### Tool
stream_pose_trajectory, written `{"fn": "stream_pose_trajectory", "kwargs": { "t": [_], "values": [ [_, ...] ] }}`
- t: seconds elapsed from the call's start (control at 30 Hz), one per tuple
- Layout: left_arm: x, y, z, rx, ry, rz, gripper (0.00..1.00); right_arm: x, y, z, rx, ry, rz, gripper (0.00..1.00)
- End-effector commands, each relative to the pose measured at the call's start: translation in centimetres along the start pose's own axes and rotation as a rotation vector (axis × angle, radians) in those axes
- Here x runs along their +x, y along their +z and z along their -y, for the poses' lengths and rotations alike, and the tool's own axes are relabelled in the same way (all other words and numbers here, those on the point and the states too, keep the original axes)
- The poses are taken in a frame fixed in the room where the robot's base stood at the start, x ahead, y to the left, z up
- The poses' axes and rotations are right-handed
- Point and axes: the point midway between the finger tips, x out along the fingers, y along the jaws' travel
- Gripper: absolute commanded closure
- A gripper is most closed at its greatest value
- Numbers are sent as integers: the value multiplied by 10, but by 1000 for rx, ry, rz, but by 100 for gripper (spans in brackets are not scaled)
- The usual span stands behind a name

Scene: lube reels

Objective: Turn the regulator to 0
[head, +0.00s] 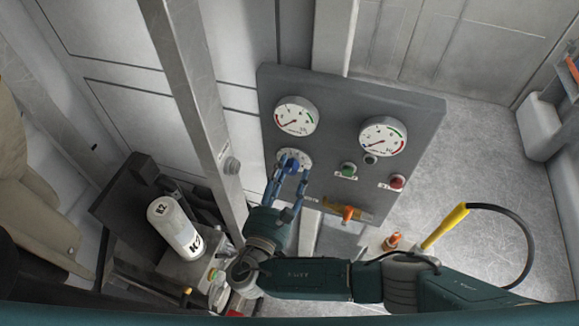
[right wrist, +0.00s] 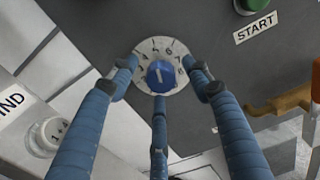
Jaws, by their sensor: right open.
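The regulator is a blue knob (right wrist: 160,72) on a white numbered dial plate (right wrist: 148,47), set in a grey panel. In the head view the dial plate (head: 304,157) sits below the left gauge, partly covered by my fingers. My right gripper (head: 289,171) reaches up to it from below. In the right wrist view, the blue fingers of my right gripper (right wrist: 159,69) are spread open around the knob, one on each side and a third below. I cannot tell whether they touch the dial. Some numbers show on the plate; the exact setting is unclear.
The grey panel (head: 425,115) also carries a left gauge (head: 296,116), a right gauge (head: 383,137), a green START button (head: 348,170), a red button (head: 397,182) and an orange-handled valve (head: 348,213). A metal post (head: 192,85) stands left. A white cylinder (head: 174,227) is at lower left.

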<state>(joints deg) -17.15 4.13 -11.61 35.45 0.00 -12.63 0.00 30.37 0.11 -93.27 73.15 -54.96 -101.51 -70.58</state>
Motion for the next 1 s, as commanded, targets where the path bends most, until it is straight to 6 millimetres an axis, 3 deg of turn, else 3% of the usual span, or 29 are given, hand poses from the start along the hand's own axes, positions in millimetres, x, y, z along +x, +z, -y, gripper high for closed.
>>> {"fn": "stream_pose_trajectory", "kwargs": {
  "t": [0.13,0.4,0.63,1.0],
  "values": [
    [-3,0,2,1,-2,0,100,10,1,0,1,-1,1,51],
    [-3,0,7,2,-8,0,100,11,0,0,2,0,-1,51],
    [-3,0,8,1,-9,0,100,11,0,0,2,-1,0,95],
    [-3,0,8,-1,-9,-1,100,12,2,0,-42,-3,4,95]
  ]
}}
